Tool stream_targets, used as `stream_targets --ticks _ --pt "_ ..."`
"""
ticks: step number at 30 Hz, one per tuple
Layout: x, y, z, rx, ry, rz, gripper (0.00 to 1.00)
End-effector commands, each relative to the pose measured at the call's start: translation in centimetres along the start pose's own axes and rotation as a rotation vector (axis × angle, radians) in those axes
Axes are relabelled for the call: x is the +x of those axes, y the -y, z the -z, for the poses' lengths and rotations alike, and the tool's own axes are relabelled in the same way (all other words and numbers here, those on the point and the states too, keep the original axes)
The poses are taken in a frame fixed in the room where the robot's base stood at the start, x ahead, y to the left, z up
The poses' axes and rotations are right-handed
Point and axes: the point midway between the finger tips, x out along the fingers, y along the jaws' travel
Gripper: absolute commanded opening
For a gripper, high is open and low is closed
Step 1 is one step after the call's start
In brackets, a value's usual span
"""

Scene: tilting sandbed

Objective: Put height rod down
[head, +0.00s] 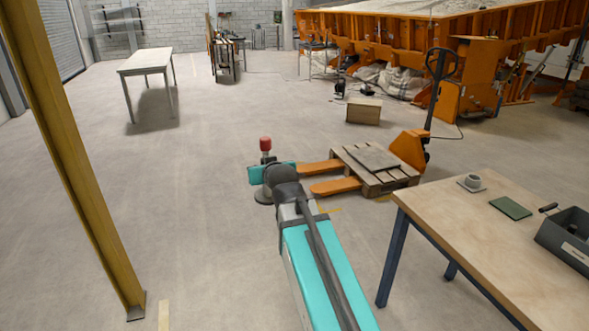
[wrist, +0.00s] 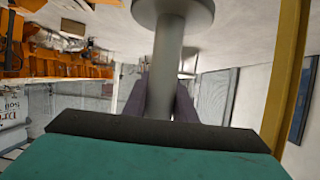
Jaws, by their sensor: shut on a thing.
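The height rod is a grey upright rod with a red top (head: 265,144) and a round grey disc base (head: 263,197) in the head view. My gripper (head: 267,174) is shut around its shaft, between the red top and the disc. In the wrist view, which is upside down, the grey shaft (wrist: 168,70) runs between the dark fingers of my gripper (wrist: 160,98), with the disc at the top edge. The red top is out of the wrist view. I cannot tell whether the disc touches the floor.
A pallet (head: 370,182) on an orange pallet truck (head: 410,148) lies just beyond my gripper. A yellow post (head: 75,160) stands at left. Floor between is clear.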

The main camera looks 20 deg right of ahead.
Motion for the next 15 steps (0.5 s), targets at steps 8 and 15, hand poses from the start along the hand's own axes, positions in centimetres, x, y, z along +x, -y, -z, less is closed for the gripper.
stream_targets --ticks 8,15 --pt "-0.8 4.1 0.5 -0.018 -0.001 0.044 0.00" --pt "-0.8 4.2 0.5 -0.018 -0.001 0.045 0.00"
